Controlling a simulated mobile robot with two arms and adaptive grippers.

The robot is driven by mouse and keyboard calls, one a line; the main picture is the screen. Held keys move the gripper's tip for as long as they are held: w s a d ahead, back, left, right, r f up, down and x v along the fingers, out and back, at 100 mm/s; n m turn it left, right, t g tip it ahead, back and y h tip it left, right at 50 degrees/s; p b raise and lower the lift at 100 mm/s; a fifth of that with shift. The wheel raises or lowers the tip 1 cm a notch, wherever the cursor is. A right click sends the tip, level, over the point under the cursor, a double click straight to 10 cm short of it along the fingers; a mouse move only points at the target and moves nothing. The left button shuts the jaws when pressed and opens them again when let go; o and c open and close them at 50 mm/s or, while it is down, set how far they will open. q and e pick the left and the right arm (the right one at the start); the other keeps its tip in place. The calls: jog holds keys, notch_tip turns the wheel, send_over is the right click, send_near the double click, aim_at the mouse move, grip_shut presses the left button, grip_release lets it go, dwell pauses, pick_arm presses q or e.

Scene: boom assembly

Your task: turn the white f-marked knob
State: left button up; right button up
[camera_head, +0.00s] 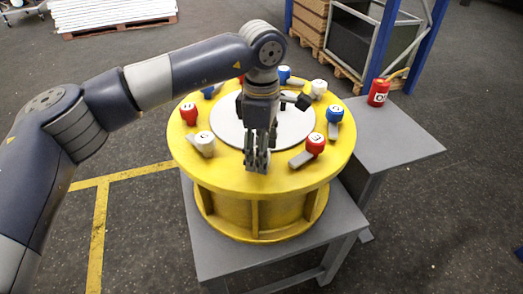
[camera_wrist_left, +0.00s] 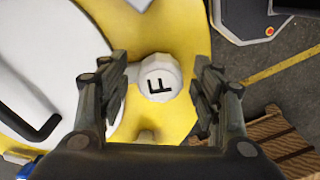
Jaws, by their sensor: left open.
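The white F-marked knob (camera_wrist_left: 160,78) sits on the yellow round drum top (camera_wrist_left: 185,22). In the left wrist view it lies between the two fingers of my left gripper (camera_wrist_left: 158,92), with a gap on each side. The fingers are open and nothing is held. In the head view my left gripper (camera_head: 258,158) points down over the near edge of the drum top (camera_head: 232,184) and mostly hides the F knob. How far the fingertips reach down beside the knob is hard to tell. My right gripper is not in view.
Other knobs ring the drum, including a white one (camera_head: 204,142) to the left and a red one (camera_head: 315,143) to the right. A white central disc (camera_head: 225,128) carries a black handle (camera_wrist_left: 35,122). A red canister (camera_head: 378,92) stands on the grey side table (camera_head: 405,140).

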pick_arm(q)
notch_tip(320, 180, up, 12)
jog(key=shift+f, duration=0.25)
dwell(0.3)
